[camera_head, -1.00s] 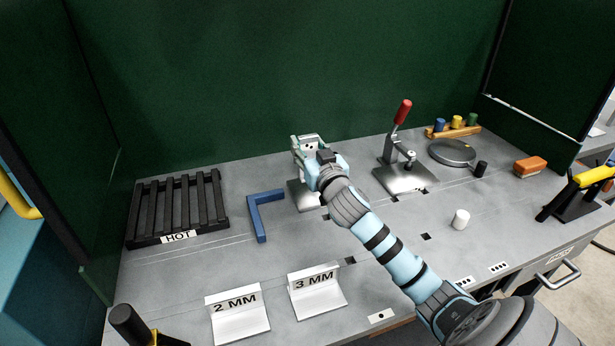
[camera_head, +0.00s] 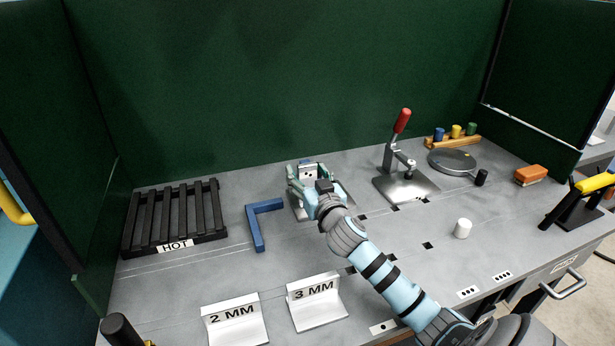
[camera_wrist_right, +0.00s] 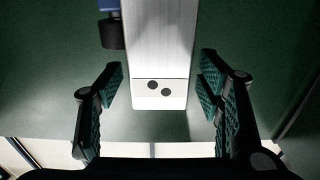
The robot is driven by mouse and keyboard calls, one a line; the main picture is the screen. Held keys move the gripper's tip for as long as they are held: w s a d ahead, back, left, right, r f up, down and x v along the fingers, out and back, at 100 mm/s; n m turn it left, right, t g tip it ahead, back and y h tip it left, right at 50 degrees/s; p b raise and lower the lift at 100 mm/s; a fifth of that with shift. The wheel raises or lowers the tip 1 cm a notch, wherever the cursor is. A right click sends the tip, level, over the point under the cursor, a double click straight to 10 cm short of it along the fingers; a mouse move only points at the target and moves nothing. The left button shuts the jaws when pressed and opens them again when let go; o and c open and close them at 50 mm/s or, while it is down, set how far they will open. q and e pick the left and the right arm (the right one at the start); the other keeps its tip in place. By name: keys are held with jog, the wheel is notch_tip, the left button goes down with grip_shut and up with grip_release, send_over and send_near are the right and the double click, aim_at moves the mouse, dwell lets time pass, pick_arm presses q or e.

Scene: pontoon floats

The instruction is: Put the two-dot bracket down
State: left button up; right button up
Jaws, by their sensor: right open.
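The two-dot bracket (camera_head: 307,170) is a pale metal piece with two black dots on its end face, standing at the back middle of the bench. In the right wrist view its dotted face (camera_wrist_right: 160,94) lies between my right fingers. My right gripper (camera_head: 308,183) is open around the bracket, with a gap between each finger pad and its sides; the open jaws also show in the right wrist view (camera_wrist_right: 161,92). The gripper partly hides the bracket's lower part and what lies under it. My left gripper is not in view.
A blue angle (camera_head: 256,227) lies left of the bracket, and a black rack (camera_head: 175,215) marked HOT stands further left. A red-handled toggle clamp (camera_head: 403,178) stands to the right. Signs for 2 MM (camera_head: 235,325) and 3 MM (camera_head: 317,308) stand in front. A white cylinder (camera_head: 463,228) stands at right.

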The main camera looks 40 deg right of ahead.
jog(key=v, duration=1.2)
